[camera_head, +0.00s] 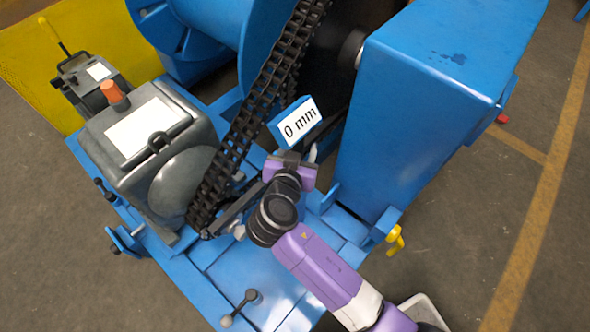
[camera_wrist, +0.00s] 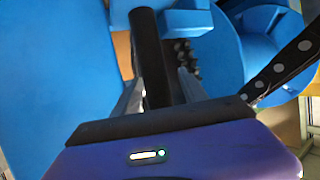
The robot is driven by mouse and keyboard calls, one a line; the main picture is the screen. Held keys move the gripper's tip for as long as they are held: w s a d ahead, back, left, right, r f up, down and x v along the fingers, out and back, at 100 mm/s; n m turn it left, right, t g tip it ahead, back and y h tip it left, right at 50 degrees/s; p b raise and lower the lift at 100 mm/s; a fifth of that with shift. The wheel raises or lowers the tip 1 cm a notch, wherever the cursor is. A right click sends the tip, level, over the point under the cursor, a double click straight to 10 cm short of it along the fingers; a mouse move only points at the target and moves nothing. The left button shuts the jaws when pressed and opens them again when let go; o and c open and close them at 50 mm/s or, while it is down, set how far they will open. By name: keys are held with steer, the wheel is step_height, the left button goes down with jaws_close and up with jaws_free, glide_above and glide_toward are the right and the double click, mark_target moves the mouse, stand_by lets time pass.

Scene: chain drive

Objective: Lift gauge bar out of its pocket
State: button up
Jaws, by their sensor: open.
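My gripper (camera_head: 298,156) is over the blue machine bed, between the chain and the blue housing, just below the "0 mm" sign in the head view. In the wrist view my gripper (camera_wrist: 163,80) is open, its two grey fingers apart. A dark upright bar (camera_wrist: 151,50) stands between or just beyond the fingers; it may be the gauge bar, and I cannot tell whether they touch it. The pocket cannot be made out; my wrist and palm cover much of that spot in the head view.
The black chain (camera_head: 246,130) runs close left of my gripper, beside the grey motor (camera_head: 140,130). The blue "0 mm" sign (camera_head: 297,122) stands just beyond. A tall blue housing (camera_head: 420,105) bounds the right. A lever with a pale knob (camera_head: 240,308) sits in front.

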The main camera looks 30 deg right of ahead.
jaws_close()
stand_by(1.2)
steer(key=shift+r, duration=0.2)
